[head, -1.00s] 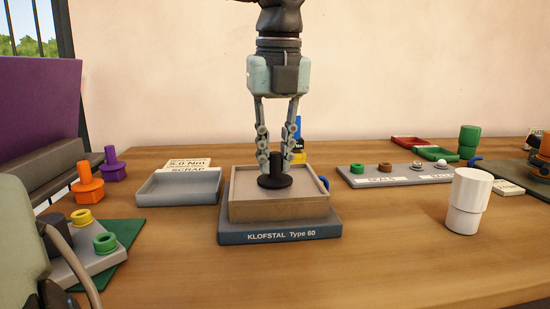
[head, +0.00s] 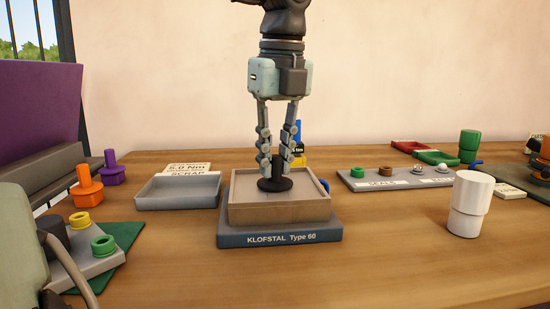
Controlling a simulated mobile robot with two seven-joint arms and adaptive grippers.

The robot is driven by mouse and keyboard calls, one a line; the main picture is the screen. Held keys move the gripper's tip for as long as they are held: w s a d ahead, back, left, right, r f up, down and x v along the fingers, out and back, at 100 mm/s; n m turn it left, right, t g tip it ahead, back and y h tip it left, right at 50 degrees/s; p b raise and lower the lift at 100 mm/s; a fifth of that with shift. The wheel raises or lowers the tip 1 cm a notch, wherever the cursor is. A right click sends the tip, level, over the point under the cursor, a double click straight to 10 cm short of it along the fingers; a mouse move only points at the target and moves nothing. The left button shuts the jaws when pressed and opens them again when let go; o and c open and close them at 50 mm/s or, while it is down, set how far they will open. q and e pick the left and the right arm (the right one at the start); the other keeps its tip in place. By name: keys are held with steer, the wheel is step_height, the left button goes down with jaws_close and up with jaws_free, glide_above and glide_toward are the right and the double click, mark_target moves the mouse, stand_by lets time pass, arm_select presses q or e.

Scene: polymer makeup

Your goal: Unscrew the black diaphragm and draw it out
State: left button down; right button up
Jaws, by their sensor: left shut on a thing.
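The black diaphragm (head: 275,185) is a flat disc with an upright stem, sitting at the middle of the tan square body (head: 279,211) on the grey-blue base labelled KLOFSTAL Type 60 (head: 281,239). My left gripper (head: 276,166) points straight down from above and is shut on the diaphragm's stem, with a finger on each side. The disc looks level and low in the body; I cannot tell whether there is a gap beneath it. Any thread is hidden. My right gripper is not in view.
An empty grey scrap tray (head: 178,194) stands just left of the fixture. A grey seals rack (head: 395,179) is at the right, with a white cup (head: 470,203) in front of it. Orange (head: 86,187) and purple (head: 111,170) knobbed pieces stand at the left. The front table is clear.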

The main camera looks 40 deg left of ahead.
arm_select(q)
steer(key=shift+n, duration=0.6)
steer(key=shift+n, duration=0.9)
steer(key=c, duration=1.3)
jaws_free()
steer(key=shift+c, duration=0.2)
